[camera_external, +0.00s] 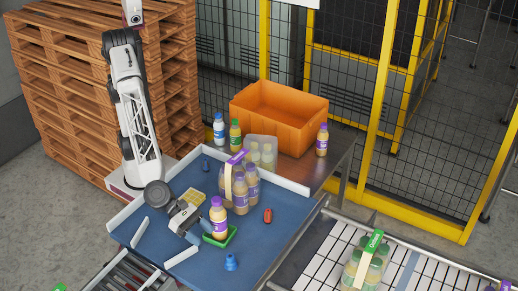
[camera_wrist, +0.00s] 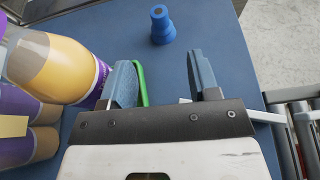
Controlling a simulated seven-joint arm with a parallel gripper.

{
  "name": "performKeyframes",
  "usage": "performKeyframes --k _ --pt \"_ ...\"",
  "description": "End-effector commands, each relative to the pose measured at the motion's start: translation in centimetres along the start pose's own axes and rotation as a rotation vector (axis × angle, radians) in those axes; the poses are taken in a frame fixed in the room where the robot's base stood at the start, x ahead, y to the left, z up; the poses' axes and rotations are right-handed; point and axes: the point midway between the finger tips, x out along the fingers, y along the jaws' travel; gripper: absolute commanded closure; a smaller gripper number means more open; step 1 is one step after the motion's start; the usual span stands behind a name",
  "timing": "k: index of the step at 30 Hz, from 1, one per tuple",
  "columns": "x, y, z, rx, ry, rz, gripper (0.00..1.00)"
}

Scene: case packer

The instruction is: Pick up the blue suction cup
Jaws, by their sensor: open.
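A small blue suction cup (camera_external: 231,262) stands on the blue table near its front edge, in front of the green tray. In the wrist view the suction cup (camera_wrist: 161,27) stands beyond my fingertips, slightly left of the midpoint between them. My gripper (camera_external: 190,224) is low over the table, left of the tray and behind the cup. In the wrist view my gripper (camera_wrist: 163,80) is open, with nothing between its fingers. Another small blue object (camera_external: 205,163) sits near the table's back edge; its exact shape is too small to tell.
A purple-capped bottle (camera_external: 218,220) stands at the green tray (camera_external: 232,236), close to my gripper. A bottle pack (camera_external: 240,193), a yellow block (camera_external: 190,202) and a red object (camera_external: 267,216) are also on the blue table (camera_external: 210,268). White rails (camera_external: 181,257) line its edges.

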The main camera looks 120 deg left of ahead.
Motion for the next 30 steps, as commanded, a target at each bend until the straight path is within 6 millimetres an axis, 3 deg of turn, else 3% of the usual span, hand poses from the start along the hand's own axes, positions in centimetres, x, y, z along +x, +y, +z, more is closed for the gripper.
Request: performKeyframes --k 19,30 --pt "5.8 0.0 -0.1 0.001 0.001 0.001 0.44" --pt "6.7 0.0 0.0 0.000 0.000 0.000 0.44"
